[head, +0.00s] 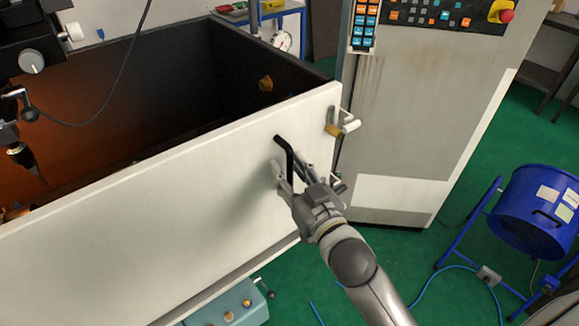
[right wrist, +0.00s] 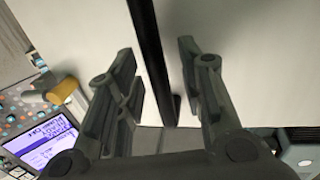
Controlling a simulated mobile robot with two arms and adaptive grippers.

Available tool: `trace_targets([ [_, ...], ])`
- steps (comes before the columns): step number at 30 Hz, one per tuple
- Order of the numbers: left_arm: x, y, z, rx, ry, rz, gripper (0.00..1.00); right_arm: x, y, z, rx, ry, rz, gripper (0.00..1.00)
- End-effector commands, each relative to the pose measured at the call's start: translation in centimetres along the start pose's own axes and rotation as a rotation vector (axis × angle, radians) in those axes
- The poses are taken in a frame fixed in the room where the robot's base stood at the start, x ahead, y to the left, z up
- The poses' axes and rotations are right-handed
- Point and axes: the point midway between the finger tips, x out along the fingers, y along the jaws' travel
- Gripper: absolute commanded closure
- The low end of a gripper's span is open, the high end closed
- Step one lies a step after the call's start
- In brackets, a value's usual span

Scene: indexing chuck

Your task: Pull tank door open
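The white tank door (head: 190,185) forms the front wall of a dark tank and appears closed. A black bar handle (head: 284,147) stands out from its right part. My right gripper (head: 291,172) is at this handle with its fingers around the lower part. In the right wrist view, the handle (right wrist: 150,60) runs between the two open fingers (right wrist: 160,70), with visible gaps on both sides. A latch with a brass-coloured piece (head: 334,130) sits at the door's upper right edge. My left gripper is not in view.
A grey control cabinet (head: 420,110) with buttons and a red knob stands just right of the door. A blue drum on a stand (head: 540,210) and a blue hose lie farther right. Green floor (head: 375,245) is clear before the cabinet. Dark machine parts hang at upper left.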

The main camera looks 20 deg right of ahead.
Motion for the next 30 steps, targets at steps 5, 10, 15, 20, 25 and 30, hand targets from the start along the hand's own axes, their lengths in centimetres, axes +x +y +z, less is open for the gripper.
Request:
trace_targets([
  [5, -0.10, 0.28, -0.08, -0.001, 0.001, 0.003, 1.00, 0.40, -0.02, -0.01, 0.001, 0.000, 0.000, 0.65],
  [10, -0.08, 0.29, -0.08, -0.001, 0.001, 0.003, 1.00, 0.38, -0.01, 0.01, 0.001, 0.000, 0.000, 0.65],
  [15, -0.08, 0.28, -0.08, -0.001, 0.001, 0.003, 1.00, 0.37, -0.01, 0.01, 0.001, 0.000, 0.000, 0.86],
  [20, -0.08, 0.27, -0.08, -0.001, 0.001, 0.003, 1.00, 0.36, -0.02, 0.01, 0.001, 0.000, 0.000, 1.00],
  [25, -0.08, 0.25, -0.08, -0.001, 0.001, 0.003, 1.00, 0.35, -0.02, 0.02, 0.001, 0.000, 0.000, 1.00],
  [30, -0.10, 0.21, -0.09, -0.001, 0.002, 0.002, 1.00, 0.41, -0.01, 0.01, 0.001, 0.000, 0.000, 1.00],
])
